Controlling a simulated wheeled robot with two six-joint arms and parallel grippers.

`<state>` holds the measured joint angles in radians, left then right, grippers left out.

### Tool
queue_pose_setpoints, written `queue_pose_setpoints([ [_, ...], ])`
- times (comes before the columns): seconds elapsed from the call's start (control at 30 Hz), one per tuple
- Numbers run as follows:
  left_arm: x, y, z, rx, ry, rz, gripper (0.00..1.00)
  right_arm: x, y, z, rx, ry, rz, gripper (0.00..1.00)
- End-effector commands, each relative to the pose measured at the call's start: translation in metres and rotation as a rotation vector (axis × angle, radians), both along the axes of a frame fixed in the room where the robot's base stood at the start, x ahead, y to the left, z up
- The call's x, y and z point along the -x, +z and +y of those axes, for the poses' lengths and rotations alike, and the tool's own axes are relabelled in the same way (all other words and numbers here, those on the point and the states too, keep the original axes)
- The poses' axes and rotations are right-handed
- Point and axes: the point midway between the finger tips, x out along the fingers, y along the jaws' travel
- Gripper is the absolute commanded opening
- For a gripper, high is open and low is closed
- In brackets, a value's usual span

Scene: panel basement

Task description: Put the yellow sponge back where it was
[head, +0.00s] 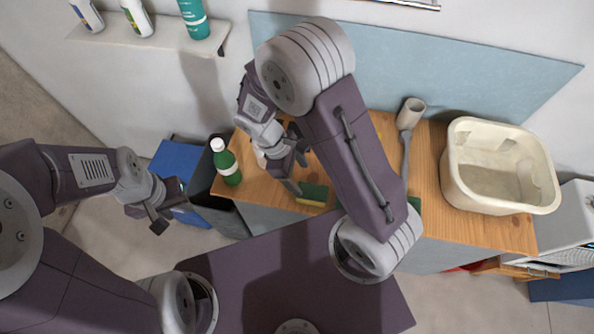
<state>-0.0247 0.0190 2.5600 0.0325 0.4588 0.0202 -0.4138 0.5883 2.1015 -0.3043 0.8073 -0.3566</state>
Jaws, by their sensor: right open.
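A sponge with a green top and a yellow edge (311,203) lies near the front edge of the wooden counter (437,219). My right gripper (296,174) is open, pointing down just left of and above the sponge in the picture. One finger comes close to the sponge's left end; I cannot tell whether it touches. Another green piece (414,203) shows at the counter's front edge, mostly hidden by my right arm. My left gripper (157,218) hangs away from the counter, at the left; its jaw opening is unclear.
A green bottle (226,163) stands at the counter's left end, close to my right gripper. A pale basin (457,184) fills the right side, with a grey-handled brush (407,125) beside it. Blue and dark bins (172,156) stand left. A wall shelf (158,36) holds bottles.

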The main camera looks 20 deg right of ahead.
Motion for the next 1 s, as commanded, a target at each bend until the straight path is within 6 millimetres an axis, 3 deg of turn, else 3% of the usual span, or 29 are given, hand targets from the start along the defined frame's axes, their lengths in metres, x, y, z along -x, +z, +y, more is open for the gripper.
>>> queue_pose_setpoints([
  [0.1,0.000,-0.002,0.000,0.000,0.000,0.000,0.36,-0.004,0.014,0.005,0.000,0.000,-0.002,0.72],
  [0.33,0.000,-0.001,0.000,0.000,0.000,0.000,0.36,-0.003,0.023,0.004,-0.015,-0.046,-0.019,0.72],
  [0.6,0.000,-0.002,0.000,0.000,0.000,0.000,0.36,0.018,0.057,-0.033,-0.220,-0.816,-0.357,0.72],
  [0.7,0.000,-0.002,0.000,0.000,0.000,0.000,0.36,0.022,0.063,-0.041,-0.256,-0.986,-0.432,0.72],
  [1.0,0.000,-0.003,0.000,0.000,0.000,0.000,0.36,0.023,0.062,-0.043,-0.265,-1.031,-0.453,0.72],
])
